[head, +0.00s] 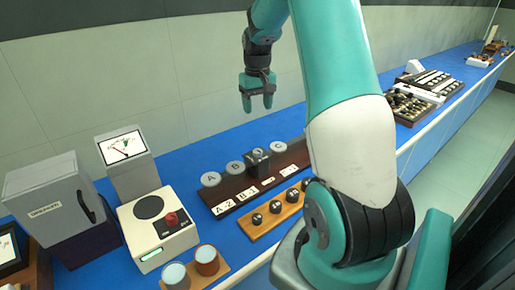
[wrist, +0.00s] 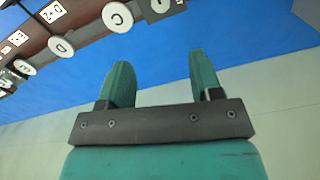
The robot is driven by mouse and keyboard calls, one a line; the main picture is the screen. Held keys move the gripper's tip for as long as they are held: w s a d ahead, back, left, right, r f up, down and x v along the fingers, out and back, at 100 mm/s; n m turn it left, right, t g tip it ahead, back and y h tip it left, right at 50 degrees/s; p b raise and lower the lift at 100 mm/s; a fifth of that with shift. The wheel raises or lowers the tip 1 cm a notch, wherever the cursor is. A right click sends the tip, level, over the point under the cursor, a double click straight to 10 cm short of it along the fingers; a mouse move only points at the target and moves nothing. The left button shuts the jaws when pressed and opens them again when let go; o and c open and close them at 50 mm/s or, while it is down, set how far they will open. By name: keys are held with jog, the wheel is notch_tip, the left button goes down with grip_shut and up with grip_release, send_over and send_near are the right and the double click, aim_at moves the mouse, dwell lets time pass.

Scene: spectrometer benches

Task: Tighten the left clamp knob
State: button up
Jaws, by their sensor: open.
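My gripper (head: 257,104) hangs with its fingers down above the back of the blue bench, in front of the wall. In the wrist view its two green fingers (wrist: 162,82) are apart with nothing between them. I cannot tell for sure which part is the left clamp knob. A dark board (head: 228,192) carries round lettered discs, paper labels and a black block (head: 257,161) below my gripper. An orange wooden strip (head: 268,225) with several black round pieces lies in front of it. A white instrument (head: 150,212) to the left has a red knob (head: 171,219).
A grey cabinet (head: 55,200) and a meter box (head: 135,180) stand at the left. Two cups (head: 207,260) sit on a small wooden tray at the front. My arm hides part of the bench. Racks (head: 412,105) stand farther right. Blue bench behind the board is clear.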

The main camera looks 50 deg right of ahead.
aim_at(257, 150)
notch_tip(257, 150, down, 16)
jog(key=p, duration=0.3)
jog(key=shift+a, duration=0.1)
jog(key=c, duration=0.9)
